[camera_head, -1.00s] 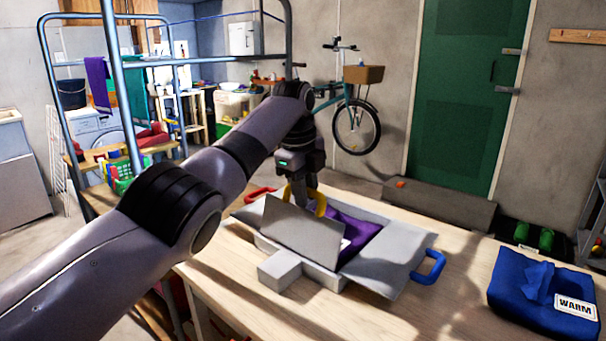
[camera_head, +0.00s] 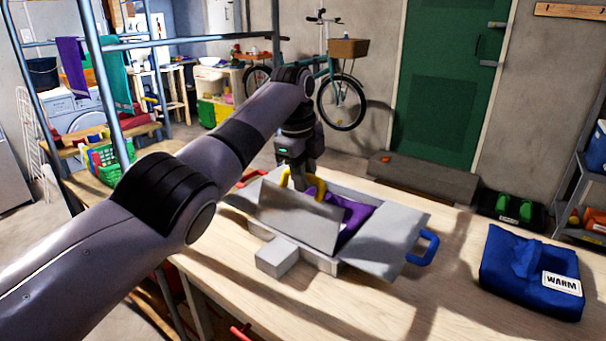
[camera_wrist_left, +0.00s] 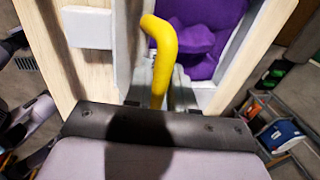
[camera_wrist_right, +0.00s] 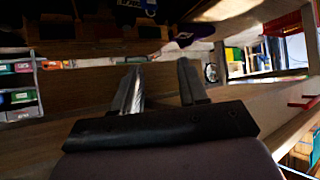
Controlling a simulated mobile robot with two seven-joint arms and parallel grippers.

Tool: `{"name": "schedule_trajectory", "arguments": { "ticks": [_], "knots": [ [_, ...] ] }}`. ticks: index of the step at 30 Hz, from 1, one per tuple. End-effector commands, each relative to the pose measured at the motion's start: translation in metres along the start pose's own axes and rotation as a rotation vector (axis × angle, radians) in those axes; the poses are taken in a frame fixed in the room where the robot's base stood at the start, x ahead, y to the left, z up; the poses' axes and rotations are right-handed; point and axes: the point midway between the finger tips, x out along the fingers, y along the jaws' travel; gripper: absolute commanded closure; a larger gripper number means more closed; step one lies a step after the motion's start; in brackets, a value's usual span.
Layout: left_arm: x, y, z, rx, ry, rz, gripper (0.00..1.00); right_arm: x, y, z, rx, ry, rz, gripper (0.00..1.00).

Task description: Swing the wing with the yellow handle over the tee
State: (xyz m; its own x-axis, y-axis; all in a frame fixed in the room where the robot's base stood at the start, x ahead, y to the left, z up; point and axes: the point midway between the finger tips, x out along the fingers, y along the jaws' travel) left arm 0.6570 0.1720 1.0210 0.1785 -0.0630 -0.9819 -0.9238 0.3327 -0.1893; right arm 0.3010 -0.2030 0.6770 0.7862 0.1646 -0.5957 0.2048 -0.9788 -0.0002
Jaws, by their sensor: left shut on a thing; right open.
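A grey folding board (camera_head: 398,243) lies on the wooden table. Its wing with the yellow handle (camera_head: 300,218) stands tilted up on the left side. The purple tee (camera_head: 352,214) lies on the board behind this wing, partly hidden by it. My left gripper (camera_head: 302,184) is shut on the yellow handle (camera_head: 318,186), which also shows between the fingers in the left wrist view (camera_wrist_left: 162,65). The wing with the blue handle (camera_head: 424,247) lies out flat to the right. A red handle (camera_head: 252,177) shows at the far left. My right gripper (camera_wrist_right: 162,88) is open and empty, away from the board.
A blue bag labelled WARM (camera_head: 533,270) sits on the table at the right. A small grey block (camera_head: 277,257) projects at the board's front. The table (camera_head: 400,310) is bare in front. A blue metal frame (camera_head: 110,100) stands at the left.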

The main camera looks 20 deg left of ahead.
Motion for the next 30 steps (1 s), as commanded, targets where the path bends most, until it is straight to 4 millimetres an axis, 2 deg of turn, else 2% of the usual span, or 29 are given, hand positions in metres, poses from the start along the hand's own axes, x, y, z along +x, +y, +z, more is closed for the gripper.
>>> {"name": "schedule_trajectory", "arguments": {
  "ticks": [2,3,4,5,13,17,24,30],
  "knots": [
    [0.003,0.0,0.001,-0.003,-0.003,0.0,1.0,0.0,0.0,0.0,0.0,0.0,0.0,0.57],
    [0.003,0.0,0.001,-0.003,-0.002,0.0,0.73,0.0,0.0,0.0,0.0,0.0,0.0,0.57],
    [0.003,0.001,0.001,-0.003,-0.002,0.001,0.64,0.0,0.0,0.0,0.0,0.001,0.0,0.57],
    [0.004,0.001,0.001,-0.003,-0.002,0.002,0.6,0.0,0.0,0.0,0.0,0.001,0.0,0.57],
    [0.006,0.003,0.0,-0.002,0.002,0.012,0.6,0.0,0.0,0.0,0.0,0.002,0.0,0.57],
    [-0.001,0.002,0.0,-0.001,0.002,0.01,0.6,0.001,0.0,0.0,0.0,0.002,0.0,0.57],
    [-0.044,0.0,0.0,0.0,-0.001,-0.004,0.6,0.001,0.0,0.0,0.0,0.002,0.0,0.57],
    [-0.07,-0.001,-0.001,0.0,-0.003,-0.009,0.6,-0.001,0.0,-0.002,0.0,0.003,0.0,0.57]
  ]
}}
